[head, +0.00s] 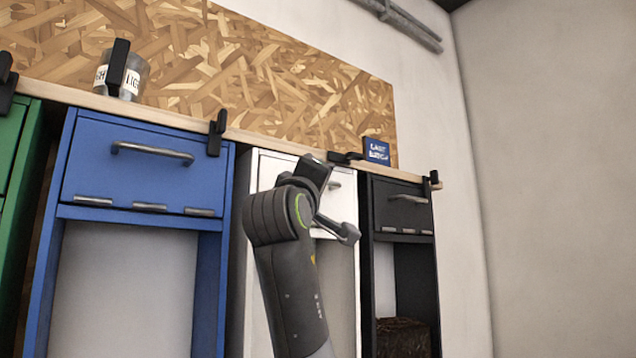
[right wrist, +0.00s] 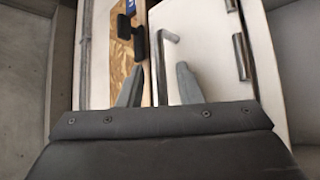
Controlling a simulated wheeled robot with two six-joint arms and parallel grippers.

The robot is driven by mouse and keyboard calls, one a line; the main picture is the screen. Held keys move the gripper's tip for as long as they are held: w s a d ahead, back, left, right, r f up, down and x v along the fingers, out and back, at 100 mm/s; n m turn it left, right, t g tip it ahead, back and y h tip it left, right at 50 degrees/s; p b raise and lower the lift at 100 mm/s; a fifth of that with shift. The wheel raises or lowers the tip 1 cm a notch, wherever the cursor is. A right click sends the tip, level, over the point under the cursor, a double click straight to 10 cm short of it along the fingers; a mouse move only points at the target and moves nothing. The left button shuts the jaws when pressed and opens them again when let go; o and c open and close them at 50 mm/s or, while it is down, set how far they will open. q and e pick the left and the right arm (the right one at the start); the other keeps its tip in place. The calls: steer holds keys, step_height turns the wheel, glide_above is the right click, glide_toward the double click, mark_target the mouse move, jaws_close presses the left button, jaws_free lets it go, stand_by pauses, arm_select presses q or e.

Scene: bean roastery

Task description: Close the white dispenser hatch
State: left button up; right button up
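The white dispenser (head: 350,280) stands between the blue and black ones in the head view. Its hatch (head: 275,168) is largely covered by my right arm. The hatch's metal handle (head: 335,185) shows just right of my wrist. The hatch looks roughly in line with the front, but its exact angle is hard to tell. In the right wrist view my right gripper (right wrist: 160,76) is open, with its two grey fingers apart. The handle (right wrist: 163,62) appears between the fingers; I cannot tell whether they touch it. The white hatch (right wrist: 200,50) lies beyond them. My left gripper is not in view.
The blue dispenser (head: 130,172) and the black dispenser (head: 402,208) have their hatches up. A wooden shelf (head: 275,142) above carries black levers, a tin (head: 137,76) and a blue sign (head: 377,151).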

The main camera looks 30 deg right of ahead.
steer(key=b+v, duration=0.9)
steer(key=v, duration=0.8)
steer(key=shift+f, duration=0.15)
